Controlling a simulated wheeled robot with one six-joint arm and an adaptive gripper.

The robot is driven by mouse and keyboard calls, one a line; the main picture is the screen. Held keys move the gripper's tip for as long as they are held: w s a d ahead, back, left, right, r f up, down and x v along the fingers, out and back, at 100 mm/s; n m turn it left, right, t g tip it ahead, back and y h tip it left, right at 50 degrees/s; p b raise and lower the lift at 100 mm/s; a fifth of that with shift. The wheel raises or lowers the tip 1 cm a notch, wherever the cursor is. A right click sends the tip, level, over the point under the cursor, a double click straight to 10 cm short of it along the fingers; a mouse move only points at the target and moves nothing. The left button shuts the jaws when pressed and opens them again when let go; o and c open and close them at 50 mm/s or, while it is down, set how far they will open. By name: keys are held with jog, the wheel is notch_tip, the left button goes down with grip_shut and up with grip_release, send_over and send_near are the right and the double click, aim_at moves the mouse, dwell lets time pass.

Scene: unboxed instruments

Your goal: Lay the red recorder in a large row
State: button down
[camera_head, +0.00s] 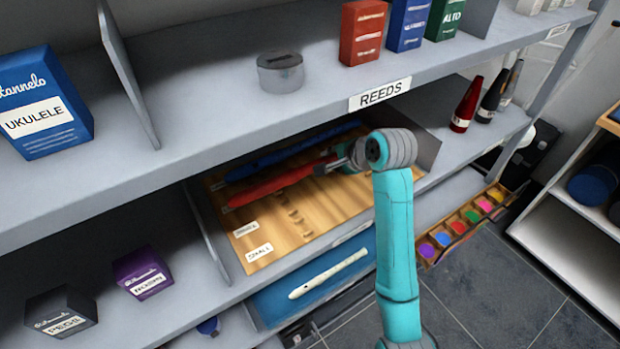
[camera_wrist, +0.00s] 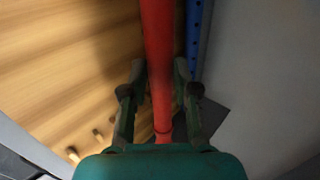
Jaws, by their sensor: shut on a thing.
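The red recorder (camera_head: 280,182) is over the wooden tray (camera_head: 318,205) on the middle shelf, just in front of a blue recorder (camera_head: 290,151). My gripper (camera_head: 343,162) reaches in from the right and is shut on the red recorder near its right end. In the wrist view the red recorder (camera_wrist: 158,60) runs between the two fingers of my gripper (camera_wrist: 160,85), with the blue recorder (camera_wrist: 196,40) beside it on the right. The tray has pegs and two white labels at its front left; one reads SMALL (camera_head: 259,252). I cannot tell whether the red recorder touches the tray.
The REEDS shelf (camera_head: 215,120) hangs close above the tray. A divider (camera_head: 206,232) stands at the tray's left. A white recorder (camera_head: 328,273) lies in a blue tray (camera_head: 275,300) below. Dark red and black bottle-like items (camera_head: 466,104) stand to the right.

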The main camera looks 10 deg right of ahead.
jog(key=shift+r, duration=1)
